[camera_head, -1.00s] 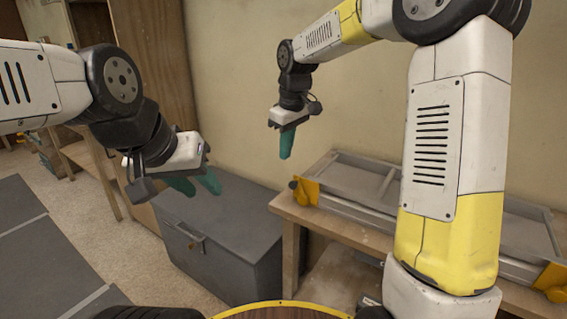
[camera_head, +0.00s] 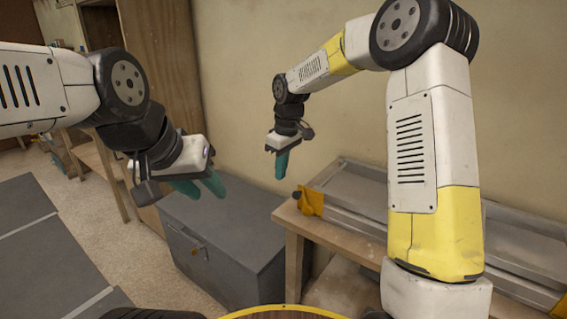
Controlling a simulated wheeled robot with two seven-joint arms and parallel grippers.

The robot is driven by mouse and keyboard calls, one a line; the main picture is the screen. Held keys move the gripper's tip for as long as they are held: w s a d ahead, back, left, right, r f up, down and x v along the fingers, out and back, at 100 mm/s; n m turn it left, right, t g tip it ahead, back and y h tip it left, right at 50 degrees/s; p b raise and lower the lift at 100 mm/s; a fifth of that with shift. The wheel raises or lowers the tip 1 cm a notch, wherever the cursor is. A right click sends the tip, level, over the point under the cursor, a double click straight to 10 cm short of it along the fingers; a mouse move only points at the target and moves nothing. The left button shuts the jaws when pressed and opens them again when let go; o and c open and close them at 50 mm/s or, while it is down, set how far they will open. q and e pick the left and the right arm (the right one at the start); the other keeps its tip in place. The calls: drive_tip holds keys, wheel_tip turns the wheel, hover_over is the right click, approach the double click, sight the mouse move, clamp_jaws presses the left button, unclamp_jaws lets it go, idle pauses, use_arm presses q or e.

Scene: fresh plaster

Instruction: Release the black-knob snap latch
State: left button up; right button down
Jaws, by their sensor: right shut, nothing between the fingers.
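A yellow latch-like fitting (camera_head: 312,203) sits at the left end of a grey metal frame on a wooden bench. A small dark knob (camera_head: 297,195) shows at its left side; its finer detail is too small to tell. My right gripper (camera_head: 281,165) is shut and empty, pointing down. It appears above and left of the yellow fitting in the picture, apart from it. My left gripper (camera_head: 203,190) is open and empty, with its green fingers in front of the grey chest. A small hasp (camera_head: 200,250) shows on the chest front.
The grey chest (camera_head: 235,215) stands left of the wooden bench (camera_head: 297,226). The grey metal frame (camera_head: 350,185) runs along the bench, partly hidden by my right arm. A plaster wall is behind. Open floor (camera_head: 100,185) lies to the left.

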drive_tip(key=f, duration=0.5)
drive_tip(key=shift+w+a+f, duration=0.15)
drive_tip(key=shift+a+f, duration=0.15)
drive_tip(key=shift+f, duration=0.1)
drive_tip(key=shift+s+d+r, duration=0.2)
drive_tip(key=shift+s+d, duration=0.15)
drive_tip(key=shift+d, duration=0.2)
drive_tip(key=shift+s+d+r, duration=0.2)
drive_tip(key=shift+s+d, duration=0.15)
drive_tip(key=shift+d, duration=0.2)
drive_tip(key=shift+s+d+r, duration=0.15)
drive_tip(key=shift+s+d, duration=0.25)
drive_tip(key=shift+d, duration=0.1)
